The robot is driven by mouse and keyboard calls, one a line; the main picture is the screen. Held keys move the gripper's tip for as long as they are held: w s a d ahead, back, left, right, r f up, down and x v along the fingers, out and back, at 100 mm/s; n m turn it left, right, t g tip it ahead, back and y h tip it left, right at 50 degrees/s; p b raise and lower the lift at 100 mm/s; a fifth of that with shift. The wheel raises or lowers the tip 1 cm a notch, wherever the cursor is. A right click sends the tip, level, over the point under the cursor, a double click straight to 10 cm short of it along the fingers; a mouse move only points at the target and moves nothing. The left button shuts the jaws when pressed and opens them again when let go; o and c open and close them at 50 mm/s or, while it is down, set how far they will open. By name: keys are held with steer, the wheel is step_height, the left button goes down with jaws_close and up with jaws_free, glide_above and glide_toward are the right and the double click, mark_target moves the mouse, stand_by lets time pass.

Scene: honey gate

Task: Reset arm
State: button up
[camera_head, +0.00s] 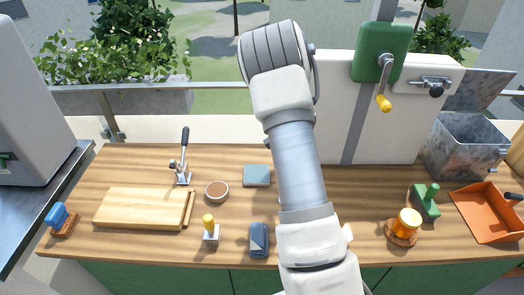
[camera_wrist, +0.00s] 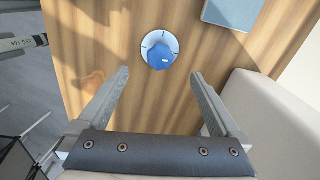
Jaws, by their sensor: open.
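In the wrist view my gripper (camera_wrist: 160,73) is open, with its two fingers spread wide and nothing between them. Beyond the fingertips a blue knob (camera_wrist: 161,57) on a white round dial sits on a wooden surface, apart from the fingers. In the head view my arm rises through the middle of the picture and bends at the top. My gripper does not show there. The arm hides part of the wooden counter (camera_head: 130,165) and part of the white panel (camera_head: 335,115) behind it.
An amber jar (camera_head: 408,222), green-handled tool (camera_head: 426,202) and orange tray (camera_head: 488,212) stand right of my arm. A cutting board (camera_head: 140,208), lever tool (camera_head: 183,165), brown bowl (camera_head: 216,191) and grey-blue pad (camera_head: 256,175) are left. A green crank (camera_head: 380,52) is on the panel.

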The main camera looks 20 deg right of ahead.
steer(key=s+a+r+n+t+y, duration=0.1)
steer(key=s+a+r+n, duration=0.1)
steer(key=a+r+n, duration=0.6)
steer(key=s+a+r+n+t, duration=0.25)
steer(key=a+r, duration=0.35)
steer(key=r, duration=0.6)
steer(key=s+a+r+n, duration=0.3)
steer(key=s, duration=0.3)
steer(key=s+a+r+n+t, duration=0.1)
steer(key=s+a+r+n, duration=0.1)
steer(key=s+r+n, duration=0.1)
steer(key=s+a+r+n+t+h, duration=0.1)
steer(key=s+a+r+n, duration=0.2)
steer(key=s+n, duration=0.2)
steer(key=shift+s+a+r, duration=0.2)
steer(key=shift+s+a, duration=0.1)
steer(key=shift+s, duration=1.55)
steer(key=shift+n, duration=0.25)
